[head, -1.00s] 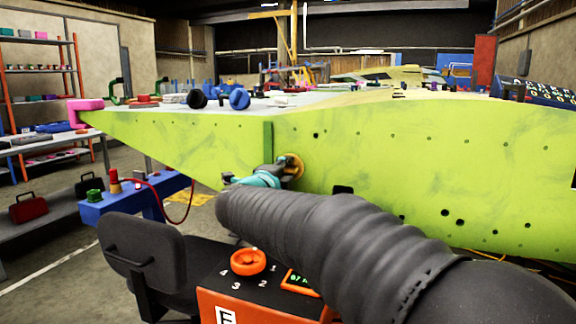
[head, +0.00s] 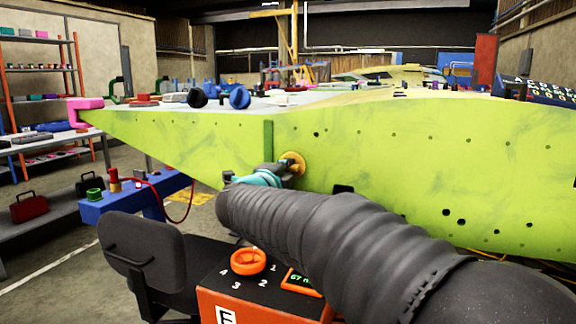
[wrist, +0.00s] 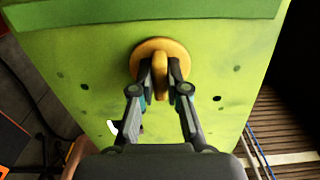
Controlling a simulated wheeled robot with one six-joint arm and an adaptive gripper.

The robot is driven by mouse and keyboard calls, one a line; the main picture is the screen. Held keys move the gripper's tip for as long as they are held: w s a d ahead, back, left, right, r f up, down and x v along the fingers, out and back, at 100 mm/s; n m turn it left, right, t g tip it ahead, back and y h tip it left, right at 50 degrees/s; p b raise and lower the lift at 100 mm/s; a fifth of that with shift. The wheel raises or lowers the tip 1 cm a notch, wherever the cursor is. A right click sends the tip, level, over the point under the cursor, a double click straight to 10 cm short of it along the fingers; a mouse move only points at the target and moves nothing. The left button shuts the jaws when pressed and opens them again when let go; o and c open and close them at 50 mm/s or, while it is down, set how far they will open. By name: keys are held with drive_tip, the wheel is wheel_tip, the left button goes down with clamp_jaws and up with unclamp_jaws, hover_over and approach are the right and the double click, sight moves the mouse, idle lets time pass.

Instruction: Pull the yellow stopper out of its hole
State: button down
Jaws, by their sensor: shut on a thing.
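The yellow stopper (head: 293,162) sits at the green wing panel (head: 400,165), just right of a darker green upright strip. In the wrist view the stopper (wrist: 154,52) shows a round flange against the panel and a raised grip tab standing out from it. My gripper (head: 281,172) is at the stopper, with the arm reaching in from the lower right. In the wrist view my gripper (wrist: 160,80) has its two fingers on either side of the tab, shut on it. The hole is hidden behind the flange.
An orange-and-black control box (head: 262,285) with an orange handwheel and a black chair (head: 145,260) stand below the panel. A blue beam (head: 140,198) with a red cable lies to the left. Dark clamp knobs (head: 198,98) sit on top of the wing.

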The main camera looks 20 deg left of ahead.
drive_tip(key=shift+s+f, duration=0.15)
drive_tip(key=shift+s, duration=0.8)
drive_tip(key=shift+s+a+b, duration=0.15)
drive_tip(key=shift+s+b, duration=0.15)
drive_tip(key=shift+s, duration=1.1)
drive_tip(key=shift+s+a+b, duration=0.15)
drive_tip(key=shift+s+b, duration=0.15)
drive_tip(key=shift+s, duration=1.05)
